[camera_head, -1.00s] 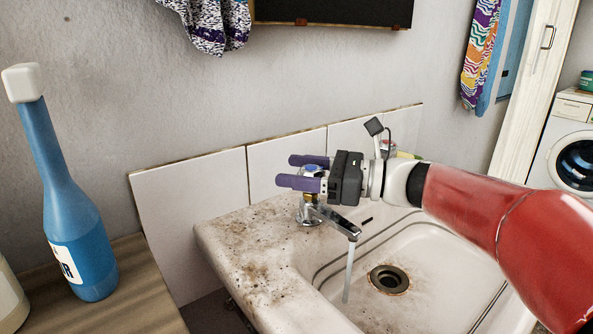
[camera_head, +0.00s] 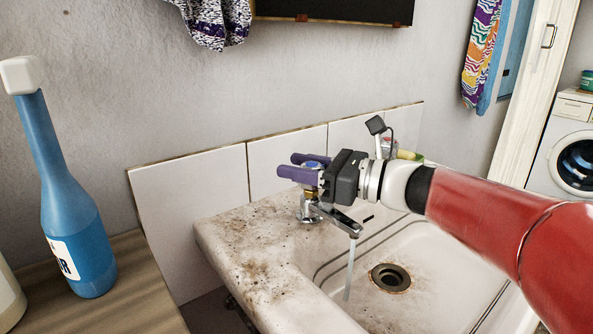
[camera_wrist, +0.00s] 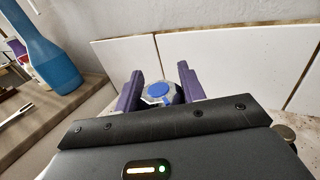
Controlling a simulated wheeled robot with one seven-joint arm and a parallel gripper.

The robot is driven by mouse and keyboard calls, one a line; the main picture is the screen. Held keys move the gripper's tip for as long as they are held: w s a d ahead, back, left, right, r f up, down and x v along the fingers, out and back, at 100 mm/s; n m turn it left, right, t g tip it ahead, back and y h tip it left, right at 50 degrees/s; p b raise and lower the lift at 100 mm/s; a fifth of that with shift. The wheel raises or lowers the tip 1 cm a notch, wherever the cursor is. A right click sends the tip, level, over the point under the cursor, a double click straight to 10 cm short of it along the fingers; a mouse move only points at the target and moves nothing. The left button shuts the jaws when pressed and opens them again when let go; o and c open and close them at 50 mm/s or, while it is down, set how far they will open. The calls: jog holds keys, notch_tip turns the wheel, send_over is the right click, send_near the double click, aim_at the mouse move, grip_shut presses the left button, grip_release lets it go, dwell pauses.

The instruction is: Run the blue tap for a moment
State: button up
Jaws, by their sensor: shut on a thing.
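The blue tap (camera_head: 318,205) stands on the back left ledge of the stone trough, with a blue disc on top of its handle. A thin stream of water (camera_head: 349,270) falls from its spout into the basin. My gripper (camera_head: 304,168) reaches in from the right with its purple fingers on either side of the tap's handle, shut on it. In the wrist view the blue-capped handle (camera_wrist: 160,93) sits between the two fingers (camera_wrist: 158,90). The fingers hide part of the handle in the head view.
The stained trough (camera_head: 250,235) has a dark drain (camera_head: 390,277) in its basin. A blue bottle (camera_head: 75,220) with a white cap stands on a wooden top (camera_head: 140,290) at the left. White tiles (camera_head: 190,200) back the trough. A washing machine (camera_head: 570,150) stands far right.

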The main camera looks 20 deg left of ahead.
jog(key=m+t+b, duration=0.1)
jog(key=t, duration=0.1)
jog(key=m+t+b, duration=0.1)
jog(key=t, duration=0.1)
jog(key=shift+f+m, duration=0.3)
jog(key=m+t+b, duration=0.1)
jog(key=m+t+h+b, duration=0.1)
jog(key=t+b, duration=0.1)
jog(key=m+t+h+b, duration=0.1)
jog(key=t, duration=0.1)
jog(key=shift+w+f+b, duration=0.15)
jog(key=shift+w+b, duration=0.15)
jog(key=m+t+h+b, duration=0.2)
jog(key=t, duration=0.1)
jog(key=m+t+h+b, duration=0.1)
jog(key=b, duration=0.1)
jog(key=shift+w+d+m, duration=0.2)
jog(key=shift+w+m, duration=0.05)
jog(key=shift+m, duration=0.15)
jog(key=shift+t+h+b, duration=0.45)
jog(key=shift+t+h, duration=0.05)
jog(key=shift+h, duration=0.1)
jog(key=shift+r+m, duration=0.25)
jog(key=shift+m, duration=0.15)
jog(key=o, duration=1)
jog(key=shift+c, duration=0.2)
jog(key=shift+r, duration=0.1)
